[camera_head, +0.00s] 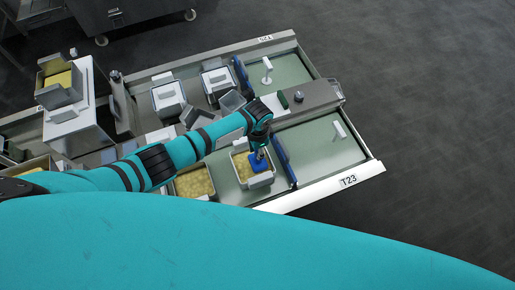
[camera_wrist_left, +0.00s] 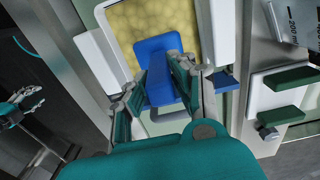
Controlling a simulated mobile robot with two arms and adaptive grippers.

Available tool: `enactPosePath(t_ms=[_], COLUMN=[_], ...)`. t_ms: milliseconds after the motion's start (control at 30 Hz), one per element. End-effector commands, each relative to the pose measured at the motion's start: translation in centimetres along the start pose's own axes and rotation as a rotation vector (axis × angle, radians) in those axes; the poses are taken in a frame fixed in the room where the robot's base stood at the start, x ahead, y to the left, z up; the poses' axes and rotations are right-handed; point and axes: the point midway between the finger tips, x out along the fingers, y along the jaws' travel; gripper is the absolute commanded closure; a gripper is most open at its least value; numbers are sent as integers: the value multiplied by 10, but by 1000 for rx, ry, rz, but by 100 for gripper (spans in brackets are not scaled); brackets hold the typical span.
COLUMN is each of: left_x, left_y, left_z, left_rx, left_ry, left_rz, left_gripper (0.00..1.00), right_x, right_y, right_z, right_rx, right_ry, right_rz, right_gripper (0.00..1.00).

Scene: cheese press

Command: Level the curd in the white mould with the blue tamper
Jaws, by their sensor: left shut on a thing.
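The white mould (camera_head: 262,181) stands on the green bench top and holds yellow curd (camera_head: 240,166). In the left wrist view the mould's white side (camera_wrist_left: 98,52) and the curd (camera_wrist_left: 150,22) show beyond the fingers. My left gripper (camera_head: 261,150) is over the mould, shut on the blue tamper (camera_head: 258,163). In the wrist view the blue tamper (camera_wrist_left: 160,50) shows between and beyond my fingers, over the near part of the curd. I cannot tell whether its face touches the curd. A teal gripper, seemingly my right one (camera_wrist_left: 28,106), shows small at the wrist view's left edge.
Another tray of curd (camera_head: 194,183) stands just left of the mould. A blue bar (camera_head: 284,160) lies close to its right, with a small white piece (camera_head: 339,129) farther right. A raised metal strip (camera_head: 312,99) runs behind. The bench between has free room.

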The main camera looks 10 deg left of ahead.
Motion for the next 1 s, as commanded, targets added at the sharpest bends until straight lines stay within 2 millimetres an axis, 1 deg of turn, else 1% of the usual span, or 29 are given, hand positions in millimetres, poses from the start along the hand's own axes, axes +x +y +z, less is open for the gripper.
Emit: enactPosePath(t_ms=[33,100,900,1000], left_x=[-13,-20,-102,-109], left_y=[-1,-1,-2,-2], left_z=[-1,-1,-1,-1], left_rx=[0,0,0,0], left_ry=[2,3,4,3], left_rz=[-2,-2,-4,-4], left_gripper=[100,100,100,100], right_x=[-11,-19,-98,-106], right_y=[0,0,2,2], right_z=[-1,-2,-9,-10], right_rx=[0,0,0,0], right_ry=[0,0,0,0], right_rz=[0,0,0,0], right_gripper=[57,57,57,57])
